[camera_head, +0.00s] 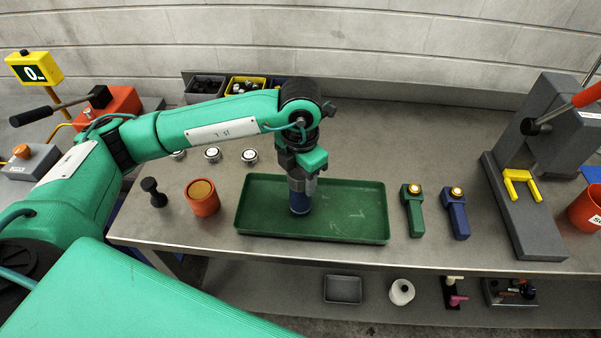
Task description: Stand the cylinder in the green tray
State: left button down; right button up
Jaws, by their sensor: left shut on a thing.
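The green tray (347,231) lies on the metal bench in front of me, a shallow rectangle with raised walls. My left gripper (301,185) points down over the tray's middle and is shut on a cylinder (299,202). My right gripper is not in view.
An orange-red cup (203,204) and a black knobbed piece (154,192) stand left of the tray. A green tool (413,213) and a blue tool (457,217) lie to its right. A grey press (527,215) with a yellow fork (519,184) stands farther right. Bins line the back.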

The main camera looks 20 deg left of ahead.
pick_arm(q)
jog(key=shift+f, duration=0.2)
jog(key=c, duration=0.6)
grip_release()
jog(key=shift+c, duration=0.2)
jog(key=shift+r, duration=0.1)
jog(key=shift+r, duration=0.15)
notch_tip(320, 180, up, 11)
jog(key=b, duration=0.3)
jog(key=shift+f, duration=0.2)
jog(key=shift+r, duration=0.6)
jog(key=shift+f, duration=0.1)
